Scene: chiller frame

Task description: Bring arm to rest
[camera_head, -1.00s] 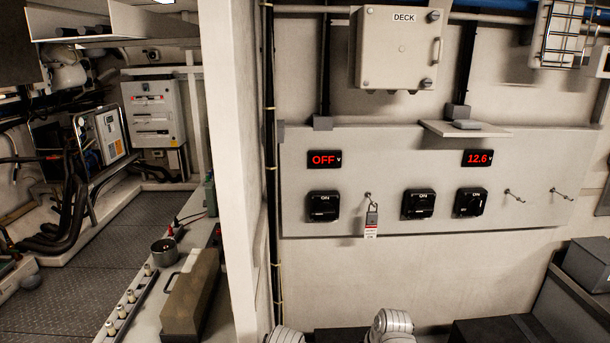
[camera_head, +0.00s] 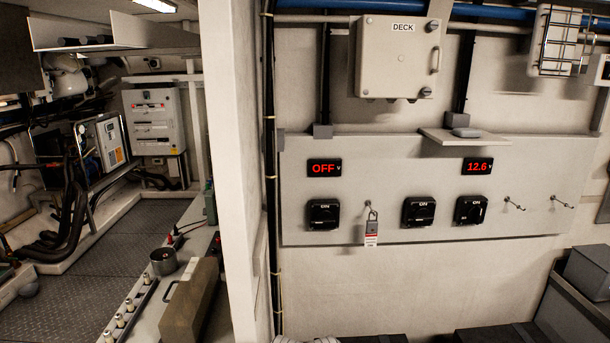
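Neither of my grippers shows in the camera head view. Only a sliver of a pale rounded part, likely my own arm, shows at the bottom edge. The wall panel (camera_head: 300,225) carries black rotary switches: one at the left (camera_head: 323,214), one in the middle (camera_head: 419,212) and one at the right (camera_head: 470,210).
A small shelf (camera_head: 450,138) with a grey object juts out above the panel. Two bare hooks (camera_head: 514,203) are at the panel's right. A DECK box (camera_head: 390,65) is above. A white partition (camera_head: 235,150) stands left, with a bench (camera_head: 150,318) beyond. Dark boxes (camera_head: 590,270) sit lower right.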

